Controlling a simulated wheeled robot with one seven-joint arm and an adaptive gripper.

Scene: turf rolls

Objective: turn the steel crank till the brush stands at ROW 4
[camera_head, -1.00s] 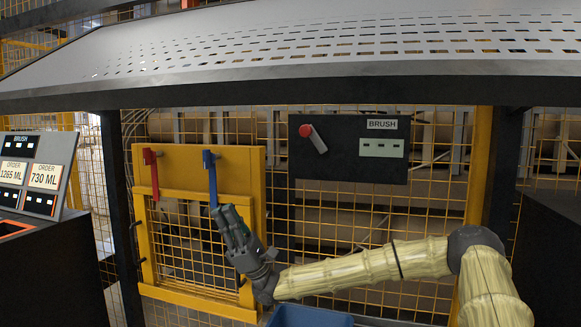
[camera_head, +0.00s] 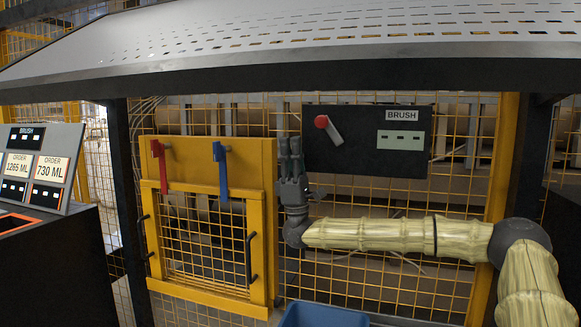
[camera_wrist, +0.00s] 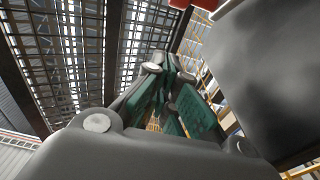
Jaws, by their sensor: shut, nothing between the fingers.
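The steel crank (camera_head: 334,132) with a red knob (camera_head: 321,121) is mounted on a black panel (camera_head: 350,165) in the head view. Its grey arm slants from the knob down to the right. A BRUSH label (camera_head: 402,115) and a pale readout (camera_head: 400,141) with dark marks sit to its right; the row shown is too small to read. My gripper (camera_head: 290,145) points upward just left of the panel, below and left of the knob, apart from the crank. It is shut and empty. In the wrist view its green-padded fingers (camera_wrist: 165,95) come together. The brush itself cannot be made out.
A yellow gate frame (camera_head: 262,225) with a red lever (camera_head: 157,160) and a blue lever (camera_head: 221,170) stands left of my gripper. A blue bin (camera_head: 325,315) is below. A perforated grey deck (camera_head: 330,35) overhangs above. An order display (camera_head: 40,165) stands far left.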

